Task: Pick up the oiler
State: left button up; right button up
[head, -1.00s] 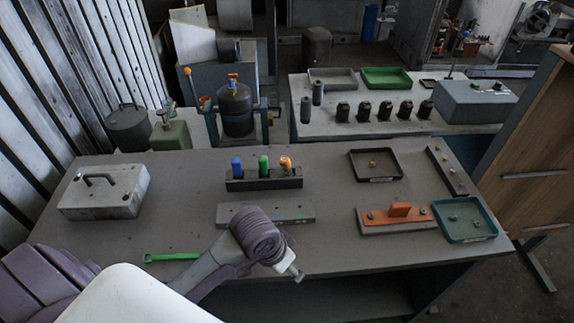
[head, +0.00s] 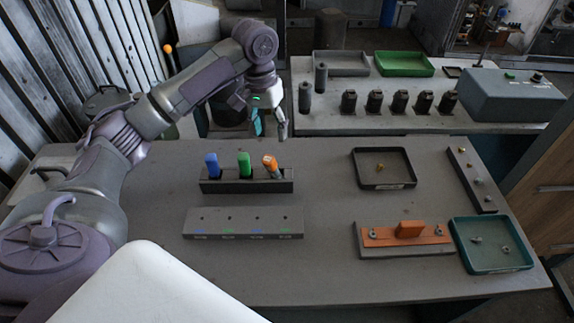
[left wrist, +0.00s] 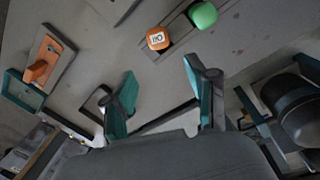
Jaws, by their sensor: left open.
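The likely oiler is the orange-topped container (head: 270,163) at the right end of a dark rack (head: 245,187) on the near table; it leans a little. In the left wrist view its orange cap (left wrist: 158,38) bears a white patch with dark marks. A green-topped piece (head: 245,163) and a blue one (head: 212,165) stand beside it in the rack. My left gripper (head: 270,124) is open and empty, raised behind the rack near the table's far edge, fingers downward. Its teal-padded fingers (left wrist: 160,80) are apart in the left wrist view, and the orange cap is beyond them, untouched.
A flat grey block (head: 243,223) lies in front of the rack. To the right are a dark tray (head: 384,168), an orange fixture (head: 408,235) and a teal tray (head: 490,246). The second table behind holds dark cylinders (head: 375,102). The table centre is clear.

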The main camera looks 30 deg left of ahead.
aim_at(274, 177)
pick_arm(q)
jog(key=shift+a+f, duration=0.1)
jog(key=shift+f, duration=0.45)
jog(key=f, duration=0.1)
jog(key=s, duration=0.1)
jog(key=f+p, duration=0.1)
jog(key=shift+s+d+f, duration=0.2)
jog(key=shift+s+f, duration=0.05)
jog(key=shift+f, duration=0.1)
jog(key=f, duration=0.3)
jog(key=shift+w+d, duration=0.15)
jog(key=shift+w, duration=0.05)
notch_tip(274, 177, down, 3)
jog(key=shift+d+r+p, duration=0.1)
jog(key=shift+p, duration=0.75)
notch_tip(274, 177, down, 3)
jog(key=shift+d+r+p, duration=0.1)
jog(key=shift+r+p, duration=0.05)
jog(key=shift+p, duration=0.15)
jog(key=shift+w+f, duration=0.1)
jog(key=shift+f, duration=0.3)
jog(key=shift+c, duration=0.2)
jog(key=c, duration=0.8)
jog(key=shift+c, duration=1.3)
grip_shut()
pick_arm(e)
jog(key=s+r, duration=0.1)
jog(key=r, duration=0.2)
jog(key=shift+s+a, duration=0.1)
jog(key=shift+s, duration=0.3)
